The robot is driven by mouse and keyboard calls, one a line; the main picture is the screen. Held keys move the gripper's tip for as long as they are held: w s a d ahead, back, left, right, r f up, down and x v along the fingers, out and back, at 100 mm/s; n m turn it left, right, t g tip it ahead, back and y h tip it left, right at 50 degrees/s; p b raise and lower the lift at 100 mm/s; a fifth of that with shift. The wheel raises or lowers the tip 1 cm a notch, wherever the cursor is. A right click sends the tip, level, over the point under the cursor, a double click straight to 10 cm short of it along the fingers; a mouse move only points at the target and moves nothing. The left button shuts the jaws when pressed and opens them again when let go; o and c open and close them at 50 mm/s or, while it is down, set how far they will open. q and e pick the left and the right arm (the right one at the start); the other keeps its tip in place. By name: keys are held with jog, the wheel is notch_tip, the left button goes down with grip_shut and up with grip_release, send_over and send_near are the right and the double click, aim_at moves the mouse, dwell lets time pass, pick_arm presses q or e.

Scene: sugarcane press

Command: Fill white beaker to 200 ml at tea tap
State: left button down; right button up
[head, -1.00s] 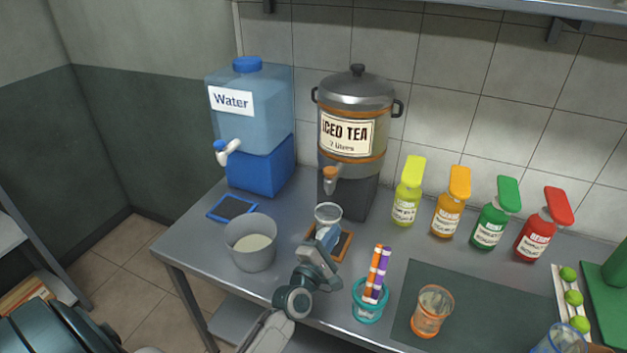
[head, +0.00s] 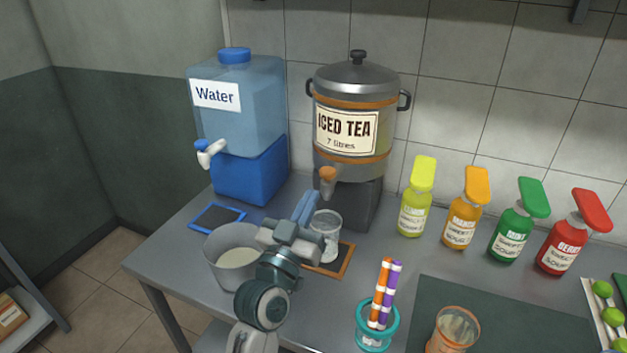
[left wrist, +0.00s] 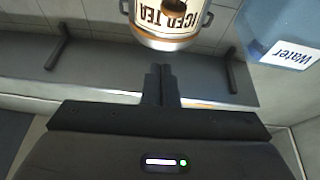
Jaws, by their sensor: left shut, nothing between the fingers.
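The white-rimmed clear beaker (head: 325,226) stands on the orange-framed tray (head: 341,268) below the iced tea urn (head: 356,108). Its contents and fill level are too small to read. The urn's orange-handled tap (head: 327,180) is above the beaker. My left gripper (head: 308,205) is shut and empty, its blue fingers pointing up toward the tap, just left of the beaker and apart from the tap. In the left wrist view its dark fingers (left wrist: 160,85) are together, with the urn (left wrist: 172,22) upside down beyond them. My right gripper is not in view.
A grey bucket (head: 231,262) of pale liquid stands left of my arm. The water dispenser (head: 236,120) and its blue tray (head: 218,217) are behind it. A teal cup (head: 375,337) of striped sticks and several syrup bottles (head: 466,215) are on the right.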

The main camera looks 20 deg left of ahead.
aim_at(325, 176)
pick_arm(q)
jog(key=shift+s+a+r+m, duration=0.2)
jog(key=shift+r+m, duration=0.05)
jog(key=shift+m, duration=0.05)
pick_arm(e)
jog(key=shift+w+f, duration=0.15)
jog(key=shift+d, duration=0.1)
